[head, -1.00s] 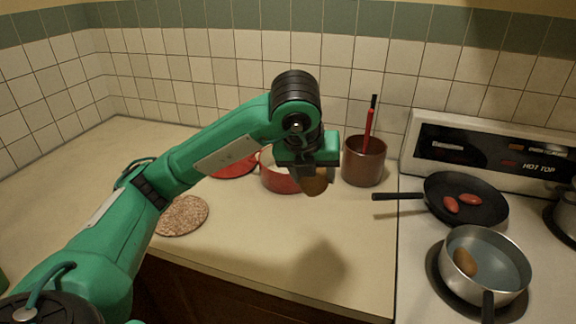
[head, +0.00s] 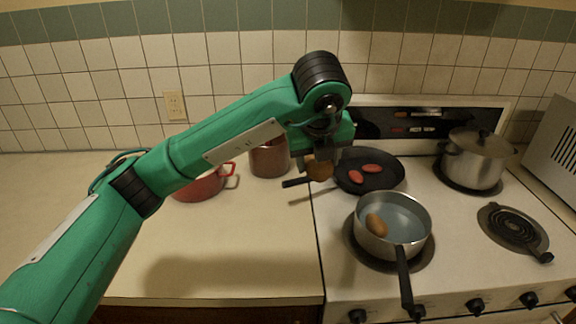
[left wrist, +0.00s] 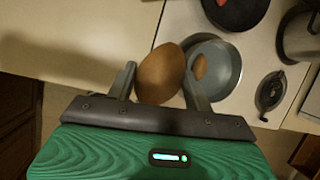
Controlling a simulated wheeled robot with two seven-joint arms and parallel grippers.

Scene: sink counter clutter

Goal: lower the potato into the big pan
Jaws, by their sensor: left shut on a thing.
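My left gripper (head: 322,160) is shut on a brown potato (head: 319,171), which hangs below the fingers above the counter-stove edge. In the left wrist view the potato (left wrist: 160,72) sits between the two fingers of the gripper (left wrist: 160,84). The deep steel pan (head: 425,223) stands on the front left burner, to the right of and nearer than the gripper. Another brown potato (head: 376,225) lies inside it. In the left wrist view this pan (left wrist: 228,70) is right of the held potato, partly behind a finger. My right gripper is not in view.
A black frying pan (head: 385,180) with two red items sits on the back left burner. A lidded pot (head: 475,163) stands at back right. The front right burner (head: 513,226) is empty. The steel pan's handle (head: 404,280) points forward. A brown canister (head: 268,160) and red pot (head: 198,188) stand on the counter.

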